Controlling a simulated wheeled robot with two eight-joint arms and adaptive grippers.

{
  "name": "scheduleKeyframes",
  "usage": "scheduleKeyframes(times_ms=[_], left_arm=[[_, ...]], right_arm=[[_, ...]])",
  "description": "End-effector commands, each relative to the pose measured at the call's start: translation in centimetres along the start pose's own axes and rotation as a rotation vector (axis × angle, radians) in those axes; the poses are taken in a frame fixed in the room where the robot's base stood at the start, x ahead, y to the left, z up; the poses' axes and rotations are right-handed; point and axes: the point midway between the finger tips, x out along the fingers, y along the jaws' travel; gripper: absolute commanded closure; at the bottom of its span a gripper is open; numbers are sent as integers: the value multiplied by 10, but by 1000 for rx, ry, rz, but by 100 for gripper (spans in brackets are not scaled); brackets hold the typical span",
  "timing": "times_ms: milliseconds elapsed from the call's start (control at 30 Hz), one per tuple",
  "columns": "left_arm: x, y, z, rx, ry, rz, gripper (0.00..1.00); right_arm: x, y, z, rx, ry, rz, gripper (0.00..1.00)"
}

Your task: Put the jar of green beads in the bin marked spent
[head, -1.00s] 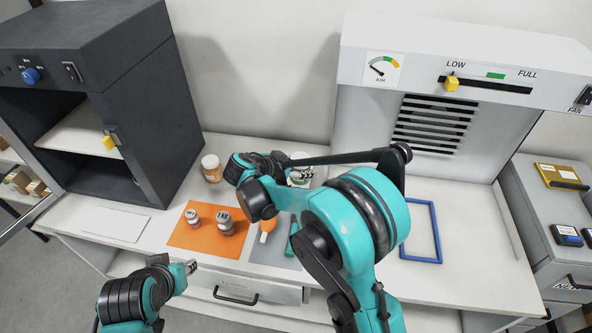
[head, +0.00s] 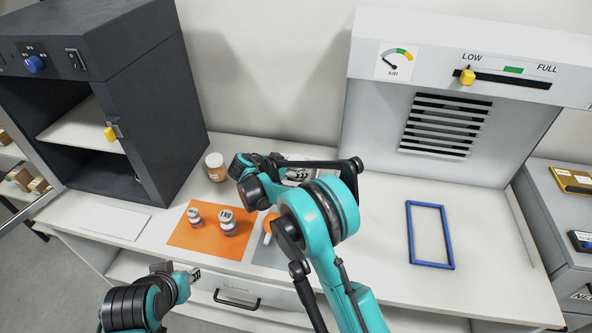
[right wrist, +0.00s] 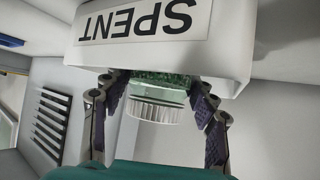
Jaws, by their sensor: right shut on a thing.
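The jar of green beads (right wrist: 158,82) shows its white ribbed lid and a band of green in the right wrist view. My right gripper (right wrist: 157,88) is shut on it, one dark finger on each side. The white bin marked SPENT (right wrist: 150,52) is right at the jar, and its label appears upside down. The bin's wall hides the rest of the jar, so I cannot tell how deep it sits. In the head view my right gripper (head: 294,174) is mostly behind my own arm. My left gripper (head: 194,275) is low at the table's front edge, its jaws unclear.
An orange mat (head: 190,238) bears two small lidded jars (head: 228,222). A jar with orange contents (head: 215,168) stands behind it. A dark cabinet (head: 150,130) is at left, a vented hood (head: 470,90) at right. A blue frame (head: 410,235) lies on clear table.

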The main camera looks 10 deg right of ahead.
Motion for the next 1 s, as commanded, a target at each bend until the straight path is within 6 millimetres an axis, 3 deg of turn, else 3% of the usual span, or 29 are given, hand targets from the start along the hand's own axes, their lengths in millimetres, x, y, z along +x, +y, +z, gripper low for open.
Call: scheduleKeyframes(times_ms=[200,233,300,667,767,1000], left_arm=[[1,0,1,0,0,0,70],[1,0,0,0,0,0,70],[0,0,0,0,0,0,70],[-2,0,-2,0,0,0,70],[-5,0,-4,0,0,0,70],[-16,0,-12,0,0,0,70]], right_arm=[[1,0,2,0,0,0,79],[0,0,1,0,-1,0,34],[0,0,1,0,-1,0,21],[-3,0,-2,0,0,0,21],[-15,0,-2,-2,0,-1,21],[-69,0,-3,-2,0,-3,21]])
